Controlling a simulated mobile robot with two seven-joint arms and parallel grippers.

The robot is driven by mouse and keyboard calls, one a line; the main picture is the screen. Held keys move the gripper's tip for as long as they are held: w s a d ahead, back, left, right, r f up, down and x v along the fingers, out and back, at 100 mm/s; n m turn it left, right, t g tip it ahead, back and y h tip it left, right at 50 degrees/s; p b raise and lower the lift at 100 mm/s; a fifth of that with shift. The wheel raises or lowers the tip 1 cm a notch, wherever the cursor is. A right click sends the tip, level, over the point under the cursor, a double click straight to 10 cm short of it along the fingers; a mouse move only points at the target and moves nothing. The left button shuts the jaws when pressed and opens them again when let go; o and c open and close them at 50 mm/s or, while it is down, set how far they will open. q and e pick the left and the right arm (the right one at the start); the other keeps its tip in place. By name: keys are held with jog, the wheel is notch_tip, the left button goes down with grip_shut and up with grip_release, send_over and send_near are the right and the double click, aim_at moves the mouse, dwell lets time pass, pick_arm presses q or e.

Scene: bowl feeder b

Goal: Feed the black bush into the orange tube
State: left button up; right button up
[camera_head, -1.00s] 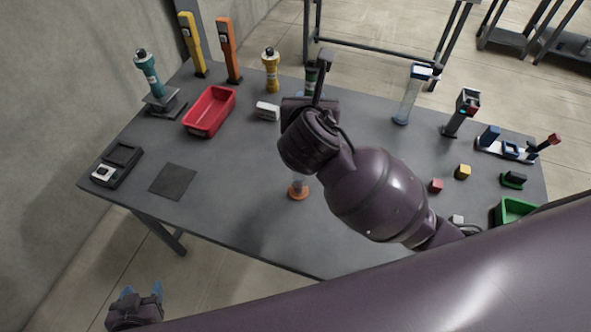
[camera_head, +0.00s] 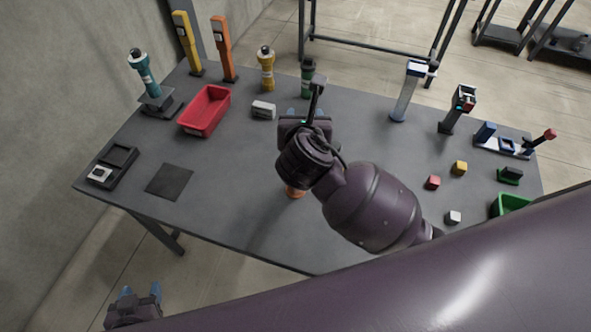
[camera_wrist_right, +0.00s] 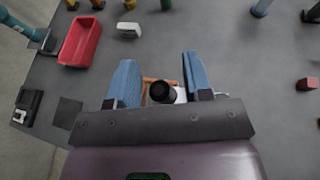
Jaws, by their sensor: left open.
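The orange tube (camera_head: 294,193) stands near the table's front middle. In the head view only its orange foot shows below my right arm. My right gripper (camera_wrist_right: 158,66) has its two blue fingers spread apart. Between them in the right wrist view is a round black piece (camera_wrist_right: 162,91), with a gap to the fingers. Orange and white parts show around and below it. I cannot tell whether this piece is the black bush or whether it touches the tube. My left gripper (camera_head: 141,292) is open and empty, low at the left, off the table's front edge.
A red bin (camera_head: 205,112), a white block (camera_head: 263,110) and a dark mat (camera_head: 170,181) lie to the left. A yellow bottle (camera_head: 266,68) and a green bottle (camera_head: 308,76) stand behind. A clear blue-topped tube (camera_head: 405,95) and small cubes (camera_head: 433,182) are to the right.

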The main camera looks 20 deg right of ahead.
jog(key=shift+o, duration=0.8)
jog(key=v, duration=1)
jog(key=shift+s+r, duration=0.2)
jog(key=shift+s, duration=0.15)
jog(key=shift+a, duration=0.1)
